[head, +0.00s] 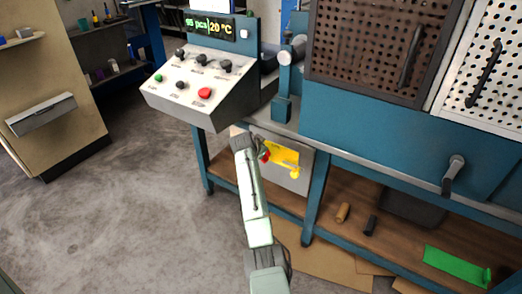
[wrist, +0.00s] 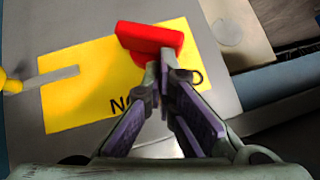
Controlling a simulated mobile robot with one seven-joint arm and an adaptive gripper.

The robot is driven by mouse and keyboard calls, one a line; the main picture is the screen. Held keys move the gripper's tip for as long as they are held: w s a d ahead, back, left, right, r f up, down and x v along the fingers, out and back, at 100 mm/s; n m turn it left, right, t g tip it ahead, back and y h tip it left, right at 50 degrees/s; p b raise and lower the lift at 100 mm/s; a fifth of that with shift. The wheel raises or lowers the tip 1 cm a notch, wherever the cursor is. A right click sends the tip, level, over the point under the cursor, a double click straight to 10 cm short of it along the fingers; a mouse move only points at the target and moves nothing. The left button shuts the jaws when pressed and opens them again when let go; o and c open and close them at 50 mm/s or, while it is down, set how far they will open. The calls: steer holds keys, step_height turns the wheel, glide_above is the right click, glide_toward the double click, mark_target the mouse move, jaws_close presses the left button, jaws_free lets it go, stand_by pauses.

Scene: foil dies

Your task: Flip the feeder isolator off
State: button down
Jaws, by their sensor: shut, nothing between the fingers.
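A grey isolator box (head: 301,184) with a yellow plate (head: 284,151) is mounted low under the bench. A red handle (head: 265,156) is at the plate's left side, and a yellow-knobbed lever (head: 294,174) is at its lower right. In the wrist view the red handle (wrist: 150,38) is right at my gripper's fingertips (wrist: 160,72); I cannot tell whether they touch. My fingers are shut with nothing between them. The yellow plate (wrist: 75,105) lies behind, its lettering partly hidden by the fingers. The yellow knob (wrist: 10,82) is at the left edge.
A control console (head: 195,98) with knobs and a red button stands above left. A blue bench leg (head: 316,196) stands just right of the box. The lower wooden shelf (head: 345,190) holds small items and a green piece (head: 455,267). The floor at left is clear.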

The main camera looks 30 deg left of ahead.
steer(key=shift+a+f+n+h+b, duration=0.15)
steer(key=shift+a+n+h+b, duration=0.35)
steer(key=shift+h+b, duration=0.35)
stand_by(1.9)
steer(key=shift+a+b, duration=0.3)
steer(key=shift+b, duration=0.05)
stand_by(4.9)
